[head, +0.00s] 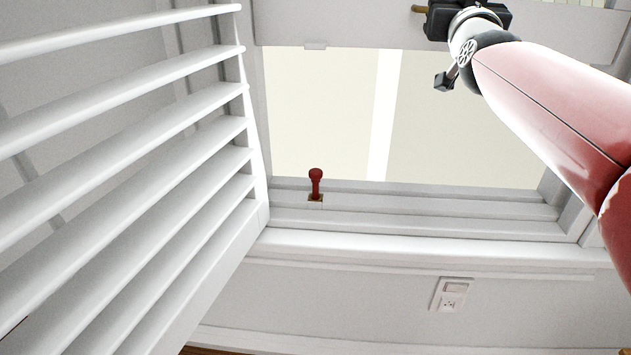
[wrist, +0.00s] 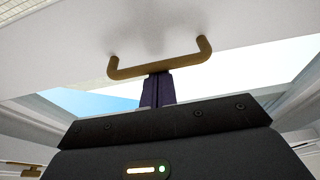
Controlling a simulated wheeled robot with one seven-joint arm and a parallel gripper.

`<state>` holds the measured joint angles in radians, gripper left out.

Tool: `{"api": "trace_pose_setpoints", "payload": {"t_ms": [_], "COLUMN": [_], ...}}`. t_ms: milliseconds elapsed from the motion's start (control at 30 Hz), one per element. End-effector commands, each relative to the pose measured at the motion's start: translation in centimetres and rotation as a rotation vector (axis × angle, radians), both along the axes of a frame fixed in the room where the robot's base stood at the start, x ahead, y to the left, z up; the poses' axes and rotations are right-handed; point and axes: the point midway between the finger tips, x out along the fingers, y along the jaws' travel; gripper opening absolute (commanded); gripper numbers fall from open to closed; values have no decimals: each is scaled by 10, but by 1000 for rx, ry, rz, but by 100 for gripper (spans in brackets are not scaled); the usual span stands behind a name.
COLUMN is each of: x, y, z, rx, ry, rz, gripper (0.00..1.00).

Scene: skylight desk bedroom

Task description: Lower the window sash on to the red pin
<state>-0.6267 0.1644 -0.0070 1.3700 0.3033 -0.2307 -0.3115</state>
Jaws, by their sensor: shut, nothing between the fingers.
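The white window sash (head: 340,27) is raised; its lower rail crosses the top of the head view, with open space below it. A small light tab (head: 316,45) is on its lower edge. The red pin (head: 315,182) stands upright on the sill, well below the sash and apart from it. A brass handle (wrist: 160,68) on the sash shows in the wrist view. My gripper (wrist: 157,88) is shut and empty, its fingertips at the middle of the handle's bar. Whether they touch the bar I cannot tell.
A white louvred shutter (head: 130,150) stands swung open along the left side. The window sill (head: 420,224) runs below the opening, with a wall socket (head: 451,295) under it. The opening between sash and sill is clear except for the pin.

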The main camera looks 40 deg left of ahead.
Motion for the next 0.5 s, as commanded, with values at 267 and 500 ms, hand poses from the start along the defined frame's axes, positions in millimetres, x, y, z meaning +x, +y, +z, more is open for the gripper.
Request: {"api": "trace_pose_setpoints", "payload": {"t_ms": [267, 500], "x": [2, 2], "y": [1, 2], "z": [-30, -48], "rx": [-8, -9], "ry": [10, 12], "rz": [1, 1], "gripper": [0, 0]}}
